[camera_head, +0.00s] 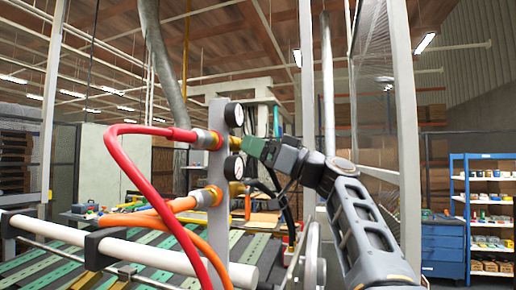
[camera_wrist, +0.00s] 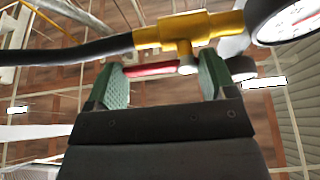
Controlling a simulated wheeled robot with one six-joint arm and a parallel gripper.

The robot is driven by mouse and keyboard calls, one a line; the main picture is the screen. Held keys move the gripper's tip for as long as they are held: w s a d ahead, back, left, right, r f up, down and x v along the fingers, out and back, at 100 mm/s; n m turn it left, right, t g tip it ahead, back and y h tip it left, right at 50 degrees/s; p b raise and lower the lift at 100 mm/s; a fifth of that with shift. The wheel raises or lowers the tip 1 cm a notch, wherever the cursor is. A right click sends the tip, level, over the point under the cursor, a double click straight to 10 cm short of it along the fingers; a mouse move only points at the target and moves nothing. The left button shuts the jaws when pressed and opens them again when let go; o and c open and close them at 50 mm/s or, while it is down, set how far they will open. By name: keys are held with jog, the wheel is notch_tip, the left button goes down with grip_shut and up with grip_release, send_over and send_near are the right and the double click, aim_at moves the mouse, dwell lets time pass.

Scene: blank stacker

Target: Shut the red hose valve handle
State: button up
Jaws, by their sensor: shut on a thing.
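The red valve handle (camera_wrist: 150,69) is a short bar on a brass valve body (camera_wrist: 190,28) in the wrist view. It lies roughly along the line of the pipe, with a pale pivot (camera_wrist: 188,66) at its right end. My gripper (camera_wrist: 162,72) has green finger pads, one on each side of the handle, and is shut on it. In the head view my gripper (camera_head: 256,147) is at the upper valve, beside the grey post (camera_head: 216,165). The handle is hidden there behind the gripper and fittings.
A red hose (camera_head: 115,170) and an orange hose (camera_head: 165,210) leave the post on the left. Gauges (camera_head: 234,114) sit on its right side. A black hose (camera_wrist: 70,50) joins the brass body. A white rail (camera_head: 150,255) crosses in front. A blue shelf (camera_head: 485,210) stands far right.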

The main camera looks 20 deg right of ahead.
jog(key=shift+s+a+f+m+t+h+p, duration=0.25)
jog(key=shift+m+h, duration=1.1)
jog(key=shift+m, duration=2.3)
jog(key=shift+s+a+f+m+t+h+p, duration=0.1)
jog(key=shift+s+a+f+m+t+h, duration=0.35)
jog(key=shift+m+h, duration=2.05)
jog(key=shift+s+a+f+m+t+h+p, duration=0.15)
jog(key=shift+s+f+m+t+h, duration=0.25)
jog(key=shift+m, duration=4.35)
jog(key=shift+s+r, duration=0.15)
jog(key=o, duration=0.9)
jog(key=shift+c, duration=0.2)
jog(key=b+v, duration=0.3)
jog(key=v, duration=1)
jog(key=shift+s+d, duration=0.2)
jog(key=shift+s, duration=0.1)
